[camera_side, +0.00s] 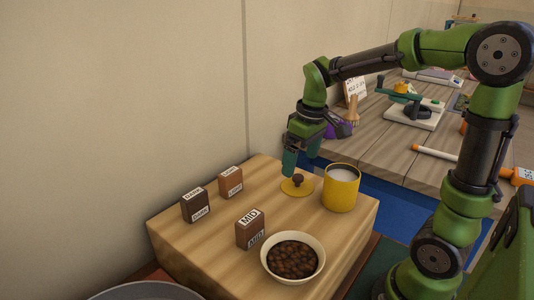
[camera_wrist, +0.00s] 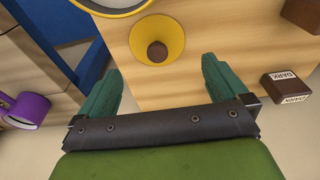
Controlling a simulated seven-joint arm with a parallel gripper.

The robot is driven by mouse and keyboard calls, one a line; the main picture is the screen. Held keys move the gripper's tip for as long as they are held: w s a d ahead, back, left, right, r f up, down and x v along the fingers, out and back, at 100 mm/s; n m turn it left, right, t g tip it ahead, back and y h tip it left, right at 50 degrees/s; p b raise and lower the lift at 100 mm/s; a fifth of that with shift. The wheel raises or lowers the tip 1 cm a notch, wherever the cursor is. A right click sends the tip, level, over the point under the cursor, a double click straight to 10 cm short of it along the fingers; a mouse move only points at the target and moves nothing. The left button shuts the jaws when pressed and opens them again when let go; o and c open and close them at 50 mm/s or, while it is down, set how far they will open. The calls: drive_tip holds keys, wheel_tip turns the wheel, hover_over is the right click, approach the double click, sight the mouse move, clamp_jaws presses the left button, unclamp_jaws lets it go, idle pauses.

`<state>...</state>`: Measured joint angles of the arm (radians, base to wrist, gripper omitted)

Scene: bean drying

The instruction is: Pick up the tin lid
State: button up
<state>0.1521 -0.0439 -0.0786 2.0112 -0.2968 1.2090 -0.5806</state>
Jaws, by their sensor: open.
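The tin lid (camera_side: 292,190) is a flat yellow disc with a dark brown knob, lying on the wooden block beside the yellow tin (camera_side: 340,192). In the wrist view the lid (camera_wrist: 158,28) shows whole at upper centre, beyond my fingertips, with its knob roughly in line with the gap between them. My gripper (camera_side: 299,162) has teal fingers and points down above the lid, apart from it. In the wrist view my gripper (camera_wrist: 160,72) is spread wide and empty. The tin is open, with pale contents.
Boxes marked DARK (camera_side: 195,206), MID (camera_side: 250,230) and a brown one (camera_side: 230,182) stand left of the lid. A bowl of dark beans (camera_side: 293,259) sits at the front. A wall rises behind; a plank table (camera_side: 390,145) stands behind right.

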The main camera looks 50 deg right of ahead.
sight(298, 176)
drive_tip(key=shift+w+d+f, duration=0.1)
drive_tip(key=shift+w+f, duration=0.1)
drive_tip(key=shift+f, duration=1.35)
drive_tip(key=shift+w+d+f, duration=0.1)
drive_tip(key=shift+w+f, duration=0.1)
drive_tip(key=shift+f, duration=1.35)
drive_tip(key=shift+c, duration=0.3)
drive_tip(key=c, duration=0.7)
